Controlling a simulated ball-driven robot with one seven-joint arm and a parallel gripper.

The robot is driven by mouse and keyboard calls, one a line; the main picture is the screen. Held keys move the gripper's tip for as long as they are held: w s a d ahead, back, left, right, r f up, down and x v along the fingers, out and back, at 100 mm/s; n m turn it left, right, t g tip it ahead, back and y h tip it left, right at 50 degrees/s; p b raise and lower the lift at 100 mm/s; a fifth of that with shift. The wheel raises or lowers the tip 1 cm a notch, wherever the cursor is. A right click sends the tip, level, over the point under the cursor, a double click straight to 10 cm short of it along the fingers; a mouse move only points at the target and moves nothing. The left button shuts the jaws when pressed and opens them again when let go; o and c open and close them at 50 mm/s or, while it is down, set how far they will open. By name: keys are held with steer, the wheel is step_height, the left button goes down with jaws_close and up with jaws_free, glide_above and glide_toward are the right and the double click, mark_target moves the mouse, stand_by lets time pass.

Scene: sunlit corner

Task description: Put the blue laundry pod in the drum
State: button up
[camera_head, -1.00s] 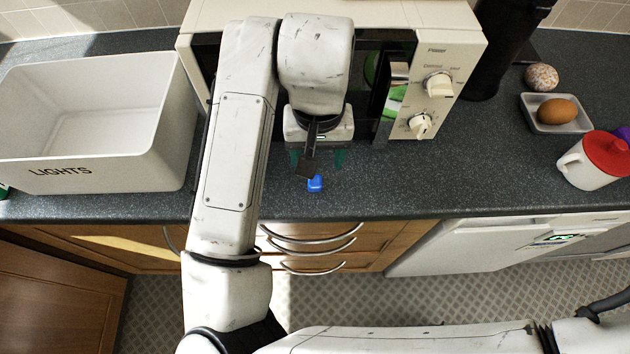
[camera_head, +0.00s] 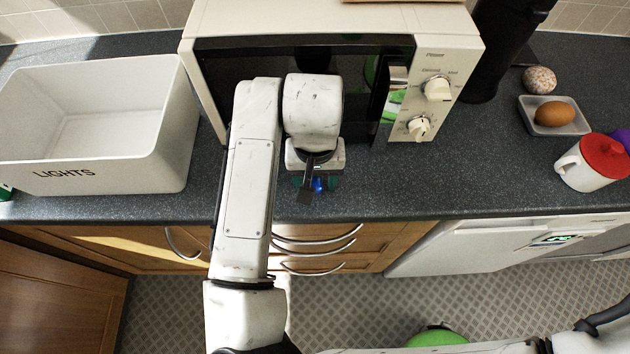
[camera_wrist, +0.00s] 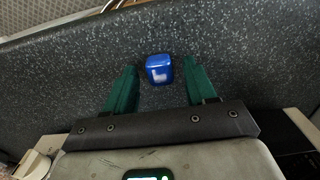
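The blue laundry pod (camera_wrist: 159,68) lies on the grey speckled counter in front of the microwave; it also shows partly in the head view (camera_head: 319,185). It is a small blue block with a white mark. My gripper (camera_wrist: 160,82) is open, with green fingers on either side of the pod near their tips. The left finger stands apart from the pod; the right one is close to it, and I cannot tell whether it touches. In the head view my gripper (camera_head: 318,184) partly covers the pod. No drum can be made out in these views.
A microwave (camera_head: 300,55) stands right behind my gripper. A white box marked LIGHTS (camera_head: 90,175) is at the left. At the right are a dark cylinder (camera_head: 500,50), an egg (camera_head: 555,113) on a dish, and a red-lidded mug (camera_head: 590,170). The counter's front edge is close.

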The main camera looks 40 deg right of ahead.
jaws_close()
stand_by(0.3)
steer(key=shift+r, duration=0.1)
